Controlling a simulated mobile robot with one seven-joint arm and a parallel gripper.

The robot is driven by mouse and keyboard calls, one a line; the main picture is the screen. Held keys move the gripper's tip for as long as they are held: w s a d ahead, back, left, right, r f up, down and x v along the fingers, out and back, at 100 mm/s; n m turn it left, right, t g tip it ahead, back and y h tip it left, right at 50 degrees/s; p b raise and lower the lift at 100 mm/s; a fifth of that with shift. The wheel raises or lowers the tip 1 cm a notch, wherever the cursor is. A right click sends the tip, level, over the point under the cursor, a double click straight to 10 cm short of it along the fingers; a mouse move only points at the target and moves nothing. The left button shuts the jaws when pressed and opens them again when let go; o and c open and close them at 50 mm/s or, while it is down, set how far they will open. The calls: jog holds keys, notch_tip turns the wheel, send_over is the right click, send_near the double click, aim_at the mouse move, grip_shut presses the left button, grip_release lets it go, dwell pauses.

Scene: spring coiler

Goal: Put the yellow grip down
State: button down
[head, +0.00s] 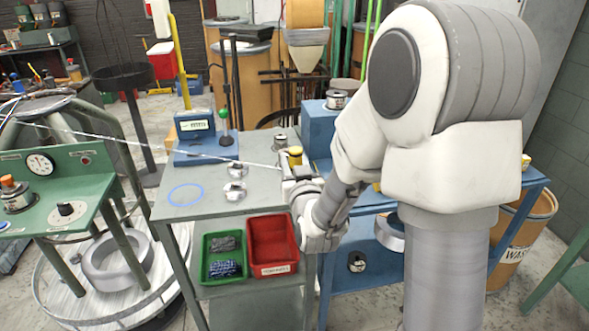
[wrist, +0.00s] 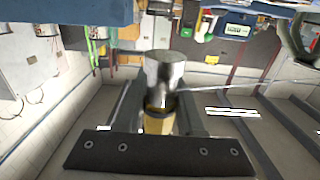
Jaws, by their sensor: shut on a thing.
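The yellow grip (head: 295,152) shows as a small yellow piece at the end of my arm, above the right part of the grey table (head: 212,201). My gripper (head: 293,168) is shut on it. In the wrist view the yellow grip (wrist: 157,124) sits between the two fingers of my gripper (wrist: 160,103), with a blurred metal cylinder (wrist: 165,70) in line with it. A thin pale wire (head: 200,154) runs from the machine at left to near the grip. I cannot tell whether the grip touches anything below.
Two metal knobs (head: 236,171) and a blue ring mark (head: 186,194) are on the table's left and middle. A blue stand with a display (head: 195,125) is behind. A blue bench (head: 372,200) stands right.

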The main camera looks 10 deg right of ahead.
jog(key=w+f, duration=0.1)
jog(key=w+d+f, duration=0.1)
jog(key=w, duration=0.1)
jog(key=w+d+f, duration=0.1)
jog(key=w, duration=0.1)
jog(key=shift+w+d+f+b, duration=0.1)
jog(key=shift+d+f+b, duration=0.1)
jog(key=shift+b, duration=0.15)
jog(key=shift+f+b, duration=0.5)
jog(key=shift+f, duration=1.4)
jog(key=shift+f+b, duration=0.3)
jog(key=shift+b, duration=0.05)
jog(key=c, duration=0.5)
grip_release()
jog(key=shift+r, duration=0.15)
